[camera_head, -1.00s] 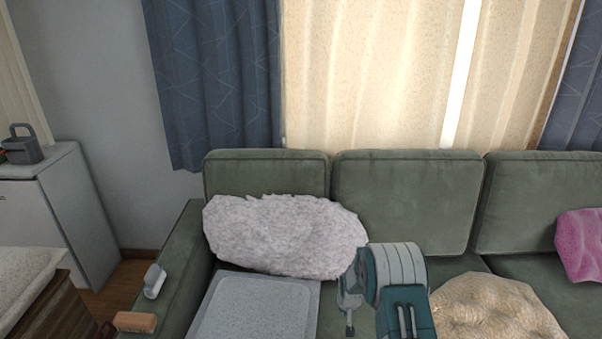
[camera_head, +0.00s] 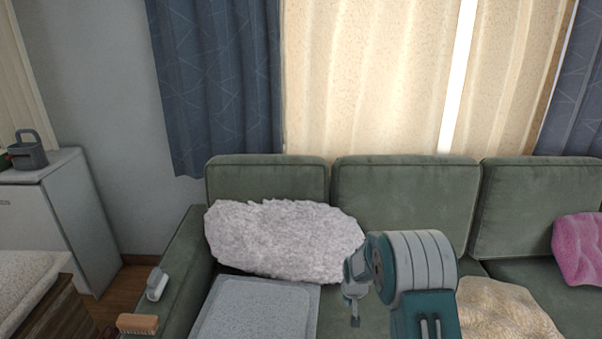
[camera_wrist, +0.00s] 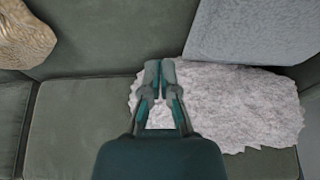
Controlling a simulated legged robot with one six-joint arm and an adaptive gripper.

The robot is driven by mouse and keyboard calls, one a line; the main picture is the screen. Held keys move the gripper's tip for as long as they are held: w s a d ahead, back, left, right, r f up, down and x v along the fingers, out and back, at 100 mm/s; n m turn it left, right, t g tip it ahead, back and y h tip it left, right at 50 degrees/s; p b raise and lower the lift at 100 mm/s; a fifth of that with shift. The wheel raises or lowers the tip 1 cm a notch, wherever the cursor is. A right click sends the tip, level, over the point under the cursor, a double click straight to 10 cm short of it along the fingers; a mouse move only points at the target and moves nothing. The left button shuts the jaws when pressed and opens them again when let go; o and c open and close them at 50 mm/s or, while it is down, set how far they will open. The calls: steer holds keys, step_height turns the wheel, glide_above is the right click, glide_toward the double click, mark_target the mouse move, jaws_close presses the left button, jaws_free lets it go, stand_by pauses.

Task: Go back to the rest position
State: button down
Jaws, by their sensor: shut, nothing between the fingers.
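My gripper (camera_wrist: 160,75) is shut and empty in the wrist view. Its fingertips are together over the seam of the green sofa, beside the edge of the white fluffy pillow (camera_wrist: 225,105). In the head view my gripper (camera_head: 354,312) is small and partly hidden by my own arm. It shows in front of the right end of the white pillow (camera_head: 280,238). I cannot tell whether it touches the pillow.
The green sofa (camera_head: 405,205) fills the middle. A brush (camera_head: 138,324) and a white-grey object (camera_head: 157,284) sit at the left armrest.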

steer(key=s+r+t, duration=0.1)
steer(key=s+r, duration=0.6)
steer(key=r, duration=0.6)
steer(key=s+r, duration=0.8)
steer(key=r, duration=0.5)
steer(key=s+r, duration=0.3)
steer(key=s, duration=0.8)
steer(key=s+d+r+t, duration=0.1)
steer(key=s+r, duration=0.2)
steer(key=s, duration=0.8)
steer(key=shift+r, duration=0.25)
